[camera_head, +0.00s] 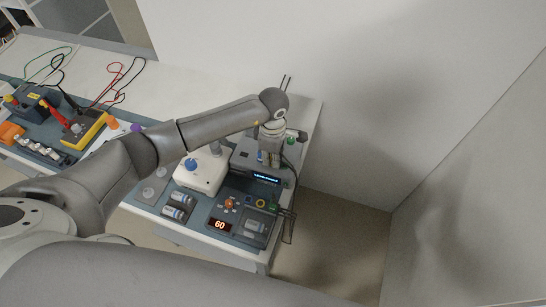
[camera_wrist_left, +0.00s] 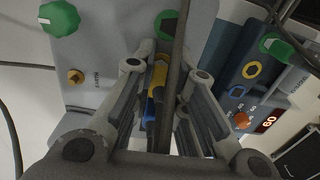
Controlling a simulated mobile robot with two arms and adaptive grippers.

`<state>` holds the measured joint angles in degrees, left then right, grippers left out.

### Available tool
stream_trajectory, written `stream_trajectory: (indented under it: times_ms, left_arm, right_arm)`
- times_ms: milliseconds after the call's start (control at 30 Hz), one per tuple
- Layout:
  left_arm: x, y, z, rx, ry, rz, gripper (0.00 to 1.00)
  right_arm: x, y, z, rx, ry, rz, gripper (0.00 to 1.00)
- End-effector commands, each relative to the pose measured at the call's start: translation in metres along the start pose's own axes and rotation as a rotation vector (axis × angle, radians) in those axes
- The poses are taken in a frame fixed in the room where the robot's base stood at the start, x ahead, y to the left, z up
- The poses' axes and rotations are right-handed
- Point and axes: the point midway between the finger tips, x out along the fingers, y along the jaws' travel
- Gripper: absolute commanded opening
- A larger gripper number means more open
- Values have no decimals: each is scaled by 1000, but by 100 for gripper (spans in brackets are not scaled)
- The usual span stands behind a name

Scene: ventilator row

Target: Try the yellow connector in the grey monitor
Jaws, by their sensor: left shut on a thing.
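The grey monitor (camera_head: 245,152) stands at the right end of the bench, with a small lit display on its front. In the wrist view its pale grey face (camera_wrist_left: 105,60) fills the upper left. My left gripper (camera_head: 268,160) is over the monitor, pointing down. In the wrist view my left gripper (camera_wrist_left: 160,82) is shut on the yellow connector (camera_wrist_left: 158,74), which has a blue part below it. A green-rimmed dark socket (camera_wrist_left: 167,24) shows just beyond the connector. A dark cable crosses in front, and the connector's tip is partly hidden; I cannot tell whether it touches the face.
A green knob (camera_wrist_left: 60,18) and a brass fitting (camera_wrist_left: 75,77) are on the monitor face. A blue panel has a yellow ring (camera_wrist_left: 252,70), a green connector (camera_wrist_left: 288,50) and an orange knob (camera_wrist_left: 242,119). A white box (camera_head: 200,172) stands left of the monitor. Cables hang nearby.

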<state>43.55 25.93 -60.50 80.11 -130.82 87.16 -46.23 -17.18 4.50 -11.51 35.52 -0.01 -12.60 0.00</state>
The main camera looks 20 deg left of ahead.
Motion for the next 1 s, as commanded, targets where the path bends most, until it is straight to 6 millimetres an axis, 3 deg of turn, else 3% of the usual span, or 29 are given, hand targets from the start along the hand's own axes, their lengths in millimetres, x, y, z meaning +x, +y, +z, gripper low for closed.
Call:
stream_trajectory:
  times_ms: [567, 1000]
  left_arm:
    - [-3, 0, 0, 0, 0, 0, 0]
    - [-20, 0, 0, 0, 0, 1, 0]
  right_arm:
    - [-2, 3, 0, 0, 0, 3, 28]
    - [-12, 3, -1, 0, 0, 3, 28]
